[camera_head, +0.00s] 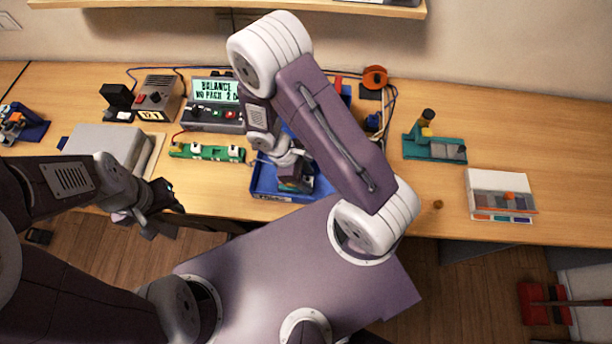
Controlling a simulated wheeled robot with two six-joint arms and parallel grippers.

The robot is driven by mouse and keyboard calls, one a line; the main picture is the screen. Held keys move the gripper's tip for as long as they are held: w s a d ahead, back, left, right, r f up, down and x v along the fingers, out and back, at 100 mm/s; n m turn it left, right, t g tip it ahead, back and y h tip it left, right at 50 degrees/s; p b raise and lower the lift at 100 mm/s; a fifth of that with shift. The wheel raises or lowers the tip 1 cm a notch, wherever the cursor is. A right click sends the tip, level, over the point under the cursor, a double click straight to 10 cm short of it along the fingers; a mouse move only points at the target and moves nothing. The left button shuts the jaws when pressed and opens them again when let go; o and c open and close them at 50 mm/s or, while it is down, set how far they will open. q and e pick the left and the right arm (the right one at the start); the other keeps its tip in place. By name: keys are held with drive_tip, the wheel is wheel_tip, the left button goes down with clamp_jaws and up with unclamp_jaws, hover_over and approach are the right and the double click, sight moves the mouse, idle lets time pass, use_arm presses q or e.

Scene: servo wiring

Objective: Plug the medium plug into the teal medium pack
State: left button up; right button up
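My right gripper (293,178) reaches down into a blue tray (264,186) at the table's front middle. A small green or teal part shows at its fingers; my arm hides most of the tray, and I cannot tell whether the fingers hold it. My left gripper (163,203) hangs at the table's front edge, left of the tray, with nothing visible in it; its finger gap is unclear. A green strip (207,153) with several white sockets lies left of the tray, and a cable runs from it. I cannot make out the medium plug or identify the teal medium pack for sure.
A display (213,90) reading "BALANCE" stands behind the strip, beside a grey meter box (157,96). A grey case (108,143) is at left. A teal fixture (432,149) and a white box (498,194) stand at right. The table's far right is clear.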

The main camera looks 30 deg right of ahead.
drive_tip(key=v, duration=0.9)
drive_tip(key=shift+b, duration=0.3)
idle(0.3)
